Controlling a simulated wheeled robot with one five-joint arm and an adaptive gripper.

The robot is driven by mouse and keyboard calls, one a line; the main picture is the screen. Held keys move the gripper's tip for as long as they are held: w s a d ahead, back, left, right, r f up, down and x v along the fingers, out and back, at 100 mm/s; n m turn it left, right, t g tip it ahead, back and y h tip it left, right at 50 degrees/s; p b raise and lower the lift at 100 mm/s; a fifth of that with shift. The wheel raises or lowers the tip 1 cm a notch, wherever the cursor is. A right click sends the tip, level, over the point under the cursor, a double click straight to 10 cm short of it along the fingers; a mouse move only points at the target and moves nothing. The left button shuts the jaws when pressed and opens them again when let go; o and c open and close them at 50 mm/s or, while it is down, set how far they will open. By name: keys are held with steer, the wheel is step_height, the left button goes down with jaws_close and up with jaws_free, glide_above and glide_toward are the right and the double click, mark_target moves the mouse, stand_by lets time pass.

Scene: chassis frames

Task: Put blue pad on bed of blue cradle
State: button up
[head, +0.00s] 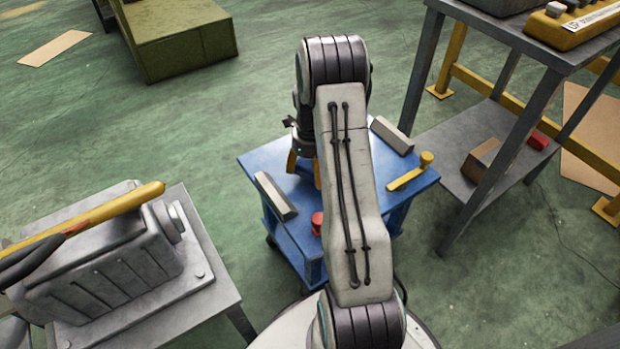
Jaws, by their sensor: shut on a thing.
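The blue cradle (258,168) stands in the middle, a wheeled blue stand with a flat blue top. Two grey bars lie on its top, one at the left (275,195) and one at the back right (391,136). My gripper (305,174) points down over the top, between the two bars. Its orange fingers are spread apart around something. The blue pad cannot be clearly told from the blue top behind it, and my arm hides much of the cradle's middle. I cannot tell whether the held thing touches the top.
A yellow handle (411,172) is on the cradle's right side and a red knob (317,223) near its front. A grey table with a motor-like machine (110,265) stands at the left. A grey shelf bench (465,150) stands close at the right.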

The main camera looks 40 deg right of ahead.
steer(key=shift+f+b, duration=0.85)
steer(key=shift+f, duration=0.15)
steer(key=shift+f, duration=0.1)
steer(key=o, duration=1.1)
steer(key=shift+c, duration=0.2)
